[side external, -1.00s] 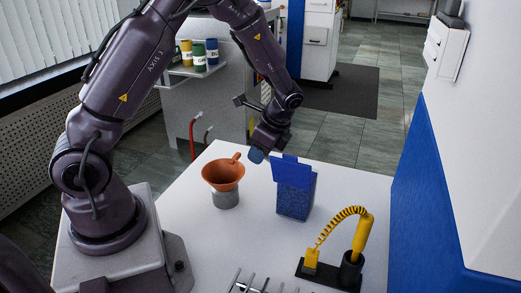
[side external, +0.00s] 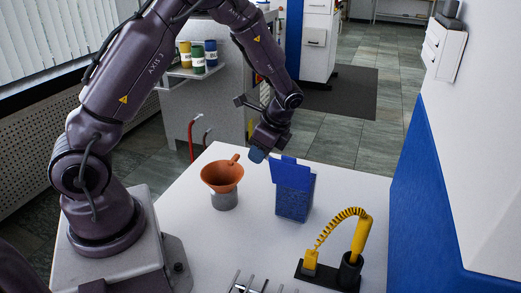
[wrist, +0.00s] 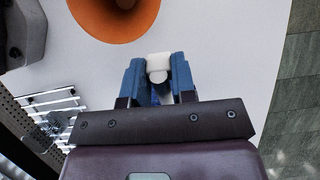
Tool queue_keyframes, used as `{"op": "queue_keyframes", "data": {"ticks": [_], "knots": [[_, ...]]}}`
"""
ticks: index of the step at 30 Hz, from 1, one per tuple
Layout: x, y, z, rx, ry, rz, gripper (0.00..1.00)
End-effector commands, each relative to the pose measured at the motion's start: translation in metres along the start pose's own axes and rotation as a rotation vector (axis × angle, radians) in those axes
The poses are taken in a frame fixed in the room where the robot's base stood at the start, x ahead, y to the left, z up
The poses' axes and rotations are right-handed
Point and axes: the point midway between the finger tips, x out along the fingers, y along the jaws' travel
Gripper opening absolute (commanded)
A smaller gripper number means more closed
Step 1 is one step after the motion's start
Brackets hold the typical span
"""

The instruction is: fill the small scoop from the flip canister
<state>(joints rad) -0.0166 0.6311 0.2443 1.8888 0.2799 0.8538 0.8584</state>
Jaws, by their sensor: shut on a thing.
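The canister (side external: 294,202) is a dark blue, box-shaped container standing upright on the white table. A blue flap (side external: 291,174) shows at its top; I cannot tell how far it is open. My gripper (side external: 258,155) is just left of the canister's top, above the table. In the wrist view, my gripper's blue fingertips (wrist: 158,80) are closed around a small white piece (wrist: 159,66) with a rounded end. It may be the small scoop, but its full shape and any contents are hidden. The piece cannot be made out in the side view.
An orange funnel-shaped vessel (side external: 221,174) sits on a grey cup (side external: 224,201) left of the canister; its orange rim shows in the wrist view (wrist: 118,28). A yellow coiled-cord tool (side external: 356,240) stands on a black base at the front right. A metal rack (side external: 245,284) lies in front.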

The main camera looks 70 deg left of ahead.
Motion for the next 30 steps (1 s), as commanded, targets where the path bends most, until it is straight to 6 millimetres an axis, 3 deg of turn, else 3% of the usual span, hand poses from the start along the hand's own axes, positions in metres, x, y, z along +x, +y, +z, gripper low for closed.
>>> {"op": "queue_keyframes", "data": {"ticks": [11,30], "knots": [[-0.003,0.000,0.001,0.000,0.001,-0.001,0.06],[-0.032,0.000,0.013,0.000,0.001,-0.002,0.06]]}}
